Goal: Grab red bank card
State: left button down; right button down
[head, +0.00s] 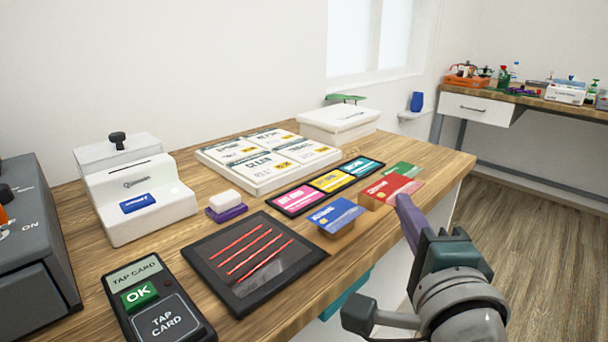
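The red bank card (391,187) rests on a small wooden holder near the right front edge of the wooden table. A blue card (336,214) on a similar holder is to its left, and a green card (404,169) is just behind it. My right gripper (404,204) reaches in from the lower right, with a purple finger close to the red card's right side. I cannot tell whether it touches the card. Only one finger shows clearly, so its opening is hidden. My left gripper is not in view.
A card reader (156,303) and a dark tray with red lines (203,251) lie at the front left of the table (335,255). A strip of coloured labels (330,182) lies behind the cards. A white box (338,120) stands at the back. Open floor is at right.

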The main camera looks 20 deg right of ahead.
jog(key=s, duration=0.1)
jog(key=s+a+r+p, duration=0.1)
jog(key=s, duration=0.2)
jog(key=shift+a+r, duration=0.3)
jog(key=shift+a, duration=0.05)
